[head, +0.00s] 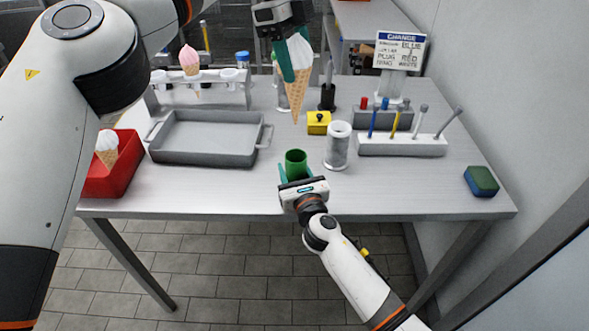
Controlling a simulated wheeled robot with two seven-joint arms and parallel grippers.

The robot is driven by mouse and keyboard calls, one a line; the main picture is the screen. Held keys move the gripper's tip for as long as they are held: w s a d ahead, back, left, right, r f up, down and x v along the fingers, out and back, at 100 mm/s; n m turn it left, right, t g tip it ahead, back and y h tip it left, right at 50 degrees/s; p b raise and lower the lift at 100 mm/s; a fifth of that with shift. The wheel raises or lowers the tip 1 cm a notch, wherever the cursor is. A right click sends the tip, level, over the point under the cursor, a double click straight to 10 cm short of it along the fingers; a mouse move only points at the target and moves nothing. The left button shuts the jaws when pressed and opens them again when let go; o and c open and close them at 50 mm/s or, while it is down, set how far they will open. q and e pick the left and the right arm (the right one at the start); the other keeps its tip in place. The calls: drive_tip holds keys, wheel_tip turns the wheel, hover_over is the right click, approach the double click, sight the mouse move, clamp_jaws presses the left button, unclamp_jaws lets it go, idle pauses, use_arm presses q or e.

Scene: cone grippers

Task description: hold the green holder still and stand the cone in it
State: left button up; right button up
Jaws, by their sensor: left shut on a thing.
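The cone (301,73), a tan waffle cone with a white top, hangs point down in my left gripper (288,66) at the top centre. The gripper's green fingers are shut on its upper part. The cone's tip is in the air, above and behind the holder in the picture. The green holder (296,160), a small open cup, stands upright on the table near the front edge. My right gripper (296,177) is low at the holder's front, with a finger on either side. Whether those fingers press on it I cannot tell.
A white-grey cylinder (338,147) stands just right of the holder. A grey tray (206,155) lies to the left, with a red bin (122,176) beyond it. A yellow block (318,122) and a white pen rack (400,147) stand behind and right. The front right table is mostly clear.

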idle(0.4)
drive_tip(key=shift+n+g+y, duration=0.4)
drive_tip(key=shift+n+y, duration=0.4)
drive_tip(key=shift+y, duration=0.5)
drive_tip(key=shift+a+m+h, duration=0.15)
drive_tip(key=shift+m+h, duration=0.25)
drive_tip(key=shift+h, duration=0.3)
drive_tip(key=m+t+h, duration=0.1)
drive_tip(key=m+h, duration=0.1)
drive_tip(key=h, duration=0.1)
drive_tip(key=shift+h, duration=0.3)
